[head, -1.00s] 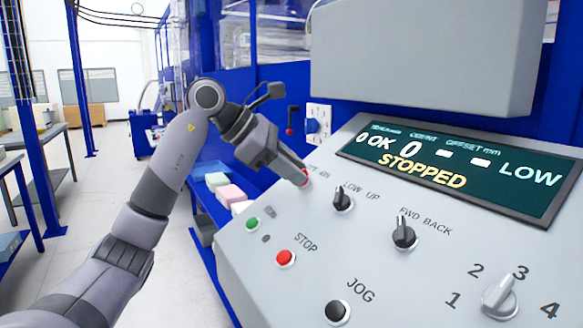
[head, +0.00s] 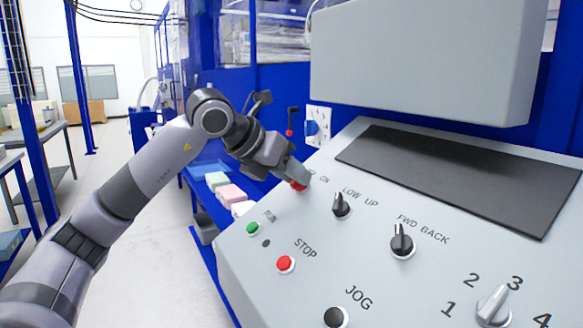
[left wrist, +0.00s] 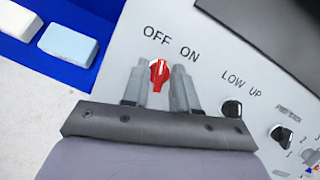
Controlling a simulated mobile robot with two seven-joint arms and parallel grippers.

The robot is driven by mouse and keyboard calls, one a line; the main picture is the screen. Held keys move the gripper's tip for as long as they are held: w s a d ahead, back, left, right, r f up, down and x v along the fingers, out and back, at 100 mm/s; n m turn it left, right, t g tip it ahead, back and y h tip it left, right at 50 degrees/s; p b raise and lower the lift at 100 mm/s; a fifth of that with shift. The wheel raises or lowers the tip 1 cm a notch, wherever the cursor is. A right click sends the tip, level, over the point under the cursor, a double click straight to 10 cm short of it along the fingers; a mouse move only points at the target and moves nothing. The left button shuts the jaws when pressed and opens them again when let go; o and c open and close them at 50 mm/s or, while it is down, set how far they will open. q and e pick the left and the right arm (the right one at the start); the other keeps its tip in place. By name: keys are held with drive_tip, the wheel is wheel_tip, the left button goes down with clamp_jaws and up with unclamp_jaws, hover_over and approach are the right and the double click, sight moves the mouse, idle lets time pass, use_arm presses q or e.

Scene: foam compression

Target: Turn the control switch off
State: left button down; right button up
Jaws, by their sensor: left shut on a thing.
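The red control switch (head: 299,186) sits at the far left corner of the grey sloped panel (head: 290,225). It shows more clearly in the left wrist view (left wrist: 158,72), below the OFF and ON labels. Its white mark is small, and its exact direction is hard to tell. My left gripper (head: 297,178) is at the switch, with one finger on each side of the red knob in the left wrist view (left wrist: 159,85); it is shut on the knob. In the head view the gripper partly hides the switch. The display (head: 460,178) is dark. My right gripper is not in view.
A black LOW/UP knob (head: 341,205) is close right of the switch, with a FWD/BACK knob (head: 401,241) beyond. A red STOP button (head: 286,263), green button (head: 252,229) and black JOG button (head: 336,317) are nearer. Foam blocks (head: 230,194) lie left of the panel.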

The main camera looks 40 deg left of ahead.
use_arm(q)
drive_tip(key=shift+d+n+g+y+p, duration=0.15)
drive_tip(key=shift+n+y+p, duration=0.25)
drive_tip(key=shift+n, duration=0.8)
drive_tip(key=shift+a+n+g+y+p, duration=0.15)
drive_tip(key=shift+n+y+p, duration=0.25)
drive_tip(key=shift+n, duration=0.8)
drive_tip(key=c, duration=1.2)
unclamp_jaws()
drive_tip(key=v, duration=0.7)
drive_tip(key=shift+s, duration=0.1)
drive_tip(key=shift+d, duration=0.1)
